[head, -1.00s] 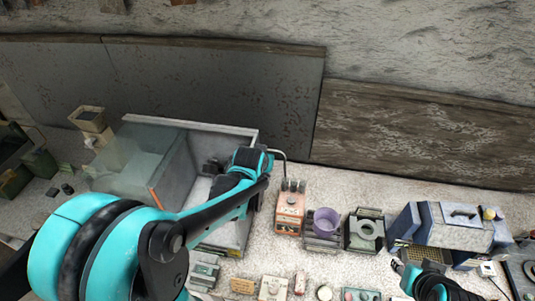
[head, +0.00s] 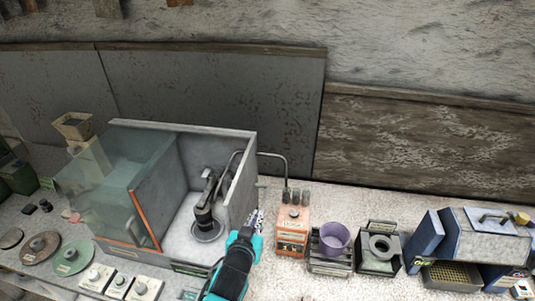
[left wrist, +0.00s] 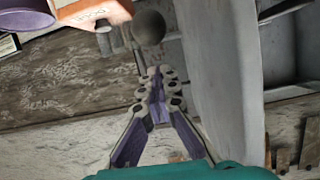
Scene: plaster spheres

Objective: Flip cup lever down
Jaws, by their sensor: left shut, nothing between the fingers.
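The grey open box (head: 245,185) with a glass side holds a dark upright lever-like arm (head: 207,188) over a round base (head: 207,230). I cannot tell for sure which part is the cup lever. My left gripper (head: 257,218) is at the outer right side of the box, left of the orange device (head: 292,240). In the left wrist view my left gripper (left wrist: 160,74) is shut and empty. A dark round knob (left wrist: 148,27) appears just beyond its fingertips, seemingly apart from them. A purple cup (head: 335,238) stands right of the orange device. My right gripper is out of view.
A dark holder with a ring (head: 379,248) and a blue-grey machine (head: 484,238) stand further right. A thin bent pipe (head: 284,165) rises behind the orange device. Round discs (head: 70,257) lie at left. Small white switch plates (head: 145,288) lie in front of the box.

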